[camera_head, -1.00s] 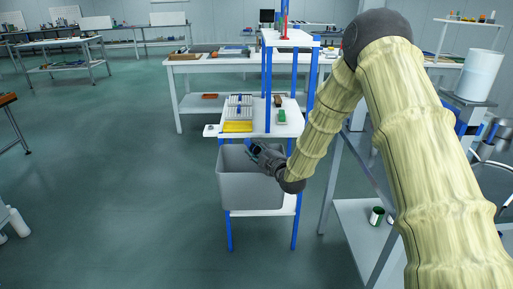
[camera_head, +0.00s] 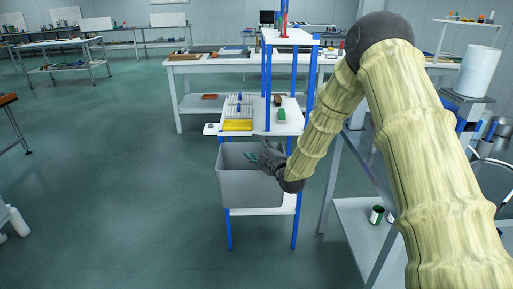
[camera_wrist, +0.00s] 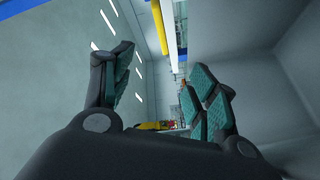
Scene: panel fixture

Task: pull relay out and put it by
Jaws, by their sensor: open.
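My gripper (camera_head: 259,155) is open over the front right of a grey bin (camera_head: 236,186), below the front edge of the white fixture shelf (camera_head: 257,130). In the wrist view its teal-padded fingers stand apart, and I see nothing held between them (camera_wrist: 160,82). On the shelf are pale blocks with blue parts (camera_head: 239,105), a yellow piece (camera_head: 238,125), a green piece (camera_head: 282,115) and a dark brown piece (camera_head: 278,100). They are too small for me to tell which is the relay. The inside of the bin is mostly hidden.
Blue posts (camera_head: 268,90) rise from the shelf to a white upper plate (camera_head: 290,38). A grey bench (camera_head: 362,160) with a lower shelf stands close at right, partly behind my arm. A white table (camera_head: 215,66) stands behind.

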